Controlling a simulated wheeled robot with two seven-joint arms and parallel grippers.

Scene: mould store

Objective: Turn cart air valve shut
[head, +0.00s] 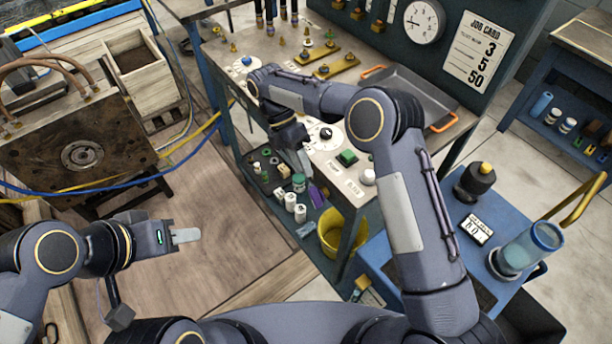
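The grey bench cart (285,45) has several controls along its front edge. A blue knob on a white round plate (247,62) is at its far left corner. A black knob on a white dial (326,133) is near the middle. I cannot tell for sure which is the air valve, and the small markings are unreadable.
A green button (347,158) and a white knob (368,177) sit right of the dial. A black tray with orange handles (420,92) lies on the top. A lower shelf holds small bottles (291,201); a yellow bucket (330,238) is below. A blue cart (392,262) stands right.

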